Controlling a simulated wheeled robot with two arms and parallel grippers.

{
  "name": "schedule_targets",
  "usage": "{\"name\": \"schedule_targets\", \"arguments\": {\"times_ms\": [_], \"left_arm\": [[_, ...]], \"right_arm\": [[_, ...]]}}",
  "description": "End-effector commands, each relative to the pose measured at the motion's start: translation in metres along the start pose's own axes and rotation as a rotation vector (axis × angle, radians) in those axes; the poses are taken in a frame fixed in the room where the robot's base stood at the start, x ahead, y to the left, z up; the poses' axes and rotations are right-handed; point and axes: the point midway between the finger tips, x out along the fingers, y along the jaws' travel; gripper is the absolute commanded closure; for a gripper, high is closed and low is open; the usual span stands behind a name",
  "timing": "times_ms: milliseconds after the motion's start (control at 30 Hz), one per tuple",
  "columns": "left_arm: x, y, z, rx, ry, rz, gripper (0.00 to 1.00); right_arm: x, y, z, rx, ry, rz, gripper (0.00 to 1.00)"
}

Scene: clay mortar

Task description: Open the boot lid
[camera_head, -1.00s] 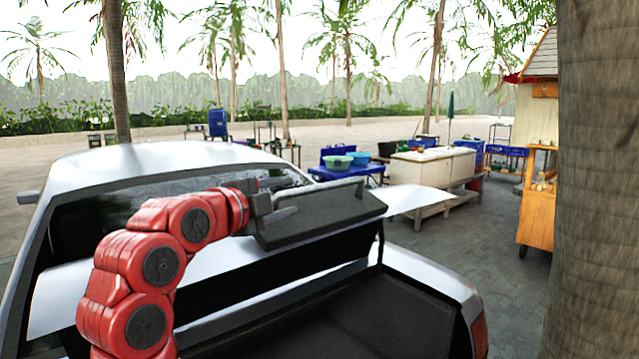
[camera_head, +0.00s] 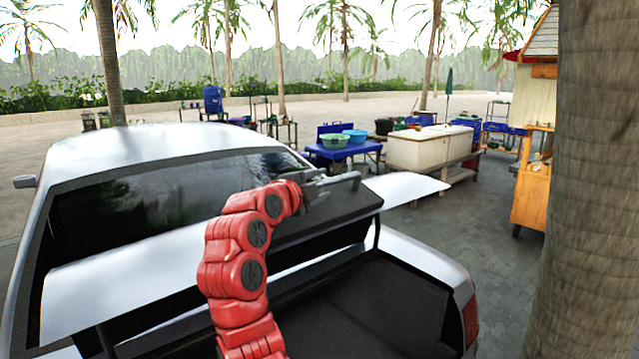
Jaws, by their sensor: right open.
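The boot lid (camera_head: 140,265) is a wide white panel at the back of the silver-white car. It stands raised, with its right tip (camera_head: 410,188) sticking out past the car's side. Its dark inner side (camera_head: 325,222) faces me. The boot (camera_head: 350,310) is a dark open hollow below it. My right gripper (camera_head: 340,184), on the red arm, is open at the upper edge of the dark inner panel. I cannot tell whether it touches the lid. My arm hides part of the lid and boot. My left gripper is not in view.
A thick tree trunk (camera_head: 595,200) stands close on the right. Behind the car are a blue table (camera_head: 345,152) with basins, a white counter (camera_head: 430,150) and an orange stall (camera_head: 532,190). The paving right of the car is clear.

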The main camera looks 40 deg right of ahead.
Motion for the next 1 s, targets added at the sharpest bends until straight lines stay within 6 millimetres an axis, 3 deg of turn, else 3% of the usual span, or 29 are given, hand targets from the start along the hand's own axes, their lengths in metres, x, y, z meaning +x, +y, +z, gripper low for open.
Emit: {"name": "schedule_targets", "arguments": {"times_ms": [67, 367, 1000], "left_arm": [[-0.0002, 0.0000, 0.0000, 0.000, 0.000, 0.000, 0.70], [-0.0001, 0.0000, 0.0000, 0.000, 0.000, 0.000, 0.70], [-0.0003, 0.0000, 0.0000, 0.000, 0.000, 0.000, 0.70]], "right_arm": [[-0.0002, 0.0001, 0.0001, 0.000, 0.000, 0.000, 0.48], [-0.0003, 0.0001, 0.0001, -0.001, 0.000, 0.000, 1.00], [-0.0003, 0.0009, 0.0005, -0.002, 0.000, 0.002, 1.00]]}}
